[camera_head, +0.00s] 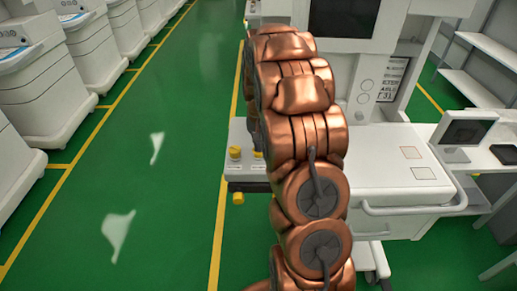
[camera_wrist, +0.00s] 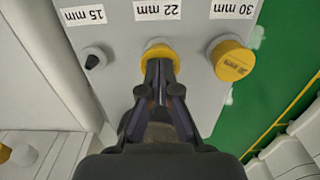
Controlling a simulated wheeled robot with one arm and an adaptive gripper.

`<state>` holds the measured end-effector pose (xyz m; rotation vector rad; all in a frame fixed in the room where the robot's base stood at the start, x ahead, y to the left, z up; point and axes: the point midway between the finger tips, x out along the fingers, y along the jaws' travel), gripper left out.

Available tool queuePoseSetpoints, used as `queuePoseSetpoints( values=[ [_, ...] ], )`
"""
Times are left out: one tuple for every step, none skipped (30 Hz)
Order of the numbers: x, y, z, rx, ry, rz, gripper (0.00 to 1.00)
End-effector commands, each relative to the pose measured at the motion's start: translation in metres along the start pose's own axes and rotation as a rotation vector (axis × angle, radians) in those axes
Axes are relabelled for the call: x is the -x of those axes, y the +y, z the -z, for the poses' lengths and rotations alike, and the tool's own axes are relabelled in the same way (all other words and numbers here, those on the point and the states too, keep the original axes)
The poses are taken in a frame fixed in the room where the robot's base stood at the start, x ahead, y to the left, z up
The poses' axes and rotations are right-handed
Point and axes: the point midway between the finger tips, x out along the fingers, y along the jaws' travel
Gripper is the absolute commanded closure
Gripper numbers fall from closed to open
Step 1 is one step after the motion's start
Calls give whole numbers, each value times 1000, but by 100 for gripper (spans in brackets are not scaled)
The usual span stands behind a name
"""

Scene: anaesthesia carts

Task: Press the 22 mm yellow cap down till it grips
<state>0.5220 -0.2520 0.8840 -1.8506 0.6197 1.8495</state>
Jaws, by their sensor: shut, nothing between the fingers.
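The 22 mm yellow cap (camera_wrist: 158,49) is at the middle station of a grey panel (camera_wrist: 195,50), below the "22 mm" label (camera_wrist: 158,10) in the wrist view. My gripper (camera_wrist: 160,84) is shut and empty, its fingertips at the near side of this cap, covering part of it. I cannot tell whether they touch it or how far down the cap sits. In the head view my arm hides my gripper.
A larger 30 mm yellow cap (camera_wrist: 233,60) stands close to the right. A small dark-topped 15 mm fitting (camera_wrist: 93,60) is to the left. In the head view, a white cart top (camera_head: 385,170) lies right of my arm; green floor (camera_head: 150,200) is open to the left.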

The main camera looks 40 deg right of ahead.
Motion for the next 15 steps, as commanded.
queuePoseSetpoints(
  values=[
    [0,0,0,0,-1,0,100],
    [0,0,0,0,-1,0,100],
    [0,0,0,0,-1,0,100],
    [1,0,0,0,-1,0,100],
    [2,0,0,0,-1,0,100],
    [3,0,0,0,-1,0,100],
    [5,0,0,0,-1,0,100],
    [6,0,0,0,-1,0,100],
    [9,0,0,0,-2,0,100],
    [10,0,0,0,-2,0,100],
    [12,0,0,0,-1,0,100],
    [15,0,0,0,-1,0,100],
    [17,0,0,0,-1,0,100],
    [19,0,0,0,0,0,100],
    [21,0,0,0,0,0,100]
  ],
)
